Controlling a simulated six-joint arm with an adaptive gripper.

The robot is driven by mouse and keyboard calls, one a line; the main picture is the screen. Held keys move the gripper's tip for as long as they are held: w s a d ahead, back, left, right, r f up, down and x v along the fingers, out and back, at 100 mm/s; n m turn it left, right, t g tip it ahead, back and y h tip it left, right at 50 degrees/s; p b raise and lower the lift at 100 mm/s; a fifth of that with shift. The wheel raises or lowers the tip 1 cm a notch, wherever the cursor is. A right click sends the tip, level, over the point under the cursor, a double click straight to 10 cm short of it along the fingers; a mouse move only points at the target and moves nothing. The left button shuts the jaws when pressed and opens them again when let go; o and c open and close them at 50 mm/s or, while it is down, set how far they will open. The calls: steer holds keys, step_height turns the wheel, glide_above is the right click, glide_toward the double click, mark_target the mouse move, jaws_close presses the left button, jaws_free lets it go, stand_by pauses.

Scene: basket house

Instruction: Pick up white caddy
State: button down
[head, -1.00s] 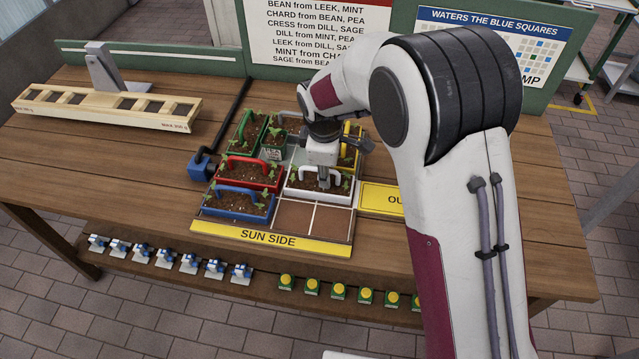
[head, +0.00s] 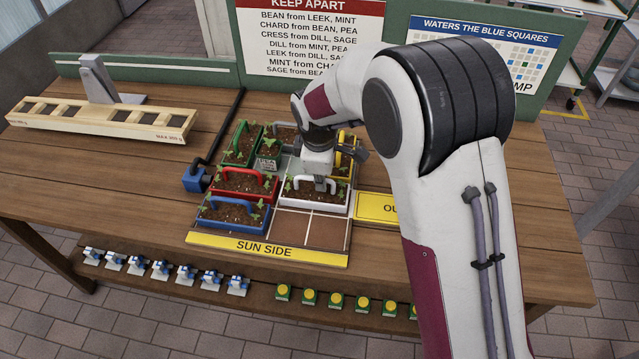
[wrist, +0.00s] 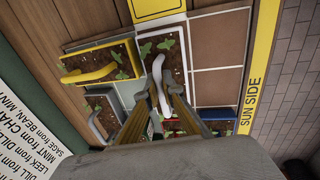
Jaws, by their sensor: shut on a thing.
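The white caddy (head: 316,206) is a planter of dark soil and seedlings with a white handle. It sits in the tray grid, right of the red caddy (head: 245,184). In the wrist view the white handle (wrist: 157,72) runs between my fingers. My gripper (head: 318,184) is directly above the white caddy and shut on its handle; it also shows in the wrist view (wrist: 160,95). The arm hides part of the caddy's far side, and I cannot tell whether its base is off the tray.
Empty brown cells (head: 327,234) lie in front. A wooden rack (head: 100,120) stands at the left.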

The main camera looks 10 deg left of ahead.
step_height(320, 180, up, 10)
steer(key=shift+f, duration=0.1)
stand_by(0.5)
stand_by(0.4)
